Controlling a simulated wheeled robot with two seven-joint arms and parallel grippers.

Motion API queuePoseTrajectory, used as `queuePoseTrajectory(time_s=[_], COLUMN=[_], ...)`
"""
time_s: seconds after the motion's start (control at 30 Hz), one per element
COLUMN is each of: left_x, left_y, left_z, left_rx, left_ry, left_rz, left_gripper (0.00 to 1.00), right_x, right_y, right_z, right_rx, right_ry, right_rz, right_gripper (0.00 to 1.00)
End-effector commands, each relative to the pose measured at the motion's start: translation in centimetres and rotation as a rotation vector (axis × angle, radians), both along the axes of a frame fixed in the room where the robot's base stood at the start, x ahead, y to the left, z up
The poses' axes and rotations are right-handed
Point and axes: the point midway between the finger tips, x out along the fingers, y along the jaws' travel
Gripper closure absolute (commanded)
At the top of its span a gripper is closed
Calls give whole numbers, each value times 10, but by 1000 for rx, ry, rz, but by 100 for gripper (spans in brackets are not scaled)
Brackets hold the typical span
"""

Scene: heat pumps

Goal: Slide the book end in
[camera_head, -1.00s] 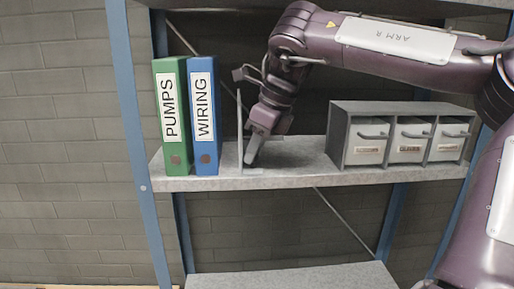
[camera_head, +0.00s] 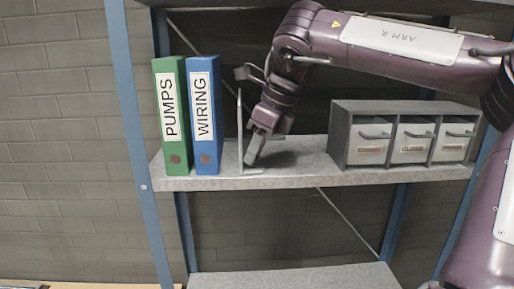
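The thin grey book end (camera_head: 240,135) stands upright on the shelf (camera_head: 215,183). A gap separates it from the blue WIRING binder (camera_head: 204,115) on its left. The green PUMPS binder (camera_head: 171,117) stands at the far left, close beside the blue one. My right gripper (camera_head: 252,158) is just right of the book end, low over the shelf and pointing down. Its fingers look close together, with nothing seen between them. I cannot tell if it touches the book end. My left gripper is not in view.
A grey drawer unit (camera_head: 404,108) with three labelled drawers stands on the right of the shelf. Blue uprights (camera_head: 130,140) frame the rack. A lower shelf (camera_head: 300,279) shows below. Bare shelf lies between my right gripper and the drawers.

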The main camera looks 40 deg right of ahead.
Motion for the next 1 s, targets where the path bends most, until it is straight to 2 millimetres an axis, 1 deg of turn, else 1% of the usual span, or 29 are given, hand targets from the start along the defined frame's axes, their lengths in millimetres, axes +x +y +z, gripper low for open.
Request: queuePoseTrajectory(time_s=[0.17,0.37,0.43,0.5,0.63,1.0], left_x=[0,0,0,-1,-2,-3], left_y=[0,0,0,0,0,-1], left_z=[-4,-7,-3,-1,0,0], left_rx=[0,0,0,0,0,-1], left_ry=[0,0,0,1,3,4], left_rz=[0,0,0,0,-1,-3], left_gripper=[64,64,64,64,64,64], right_x=[-5,-17,-21,-23,-26,-27], right_y=[-3,-10,-12,-14,-15,-15], right_z=[14,47,58,65,71,71], right_rx=[-3,-4,-2,0,1,1], right_ry=[-3,-4,-2,-1,-1,0], right_rz=[-1,-3,-2,-1,-1,0], right_gripper=[68,68,68,68,68,68])
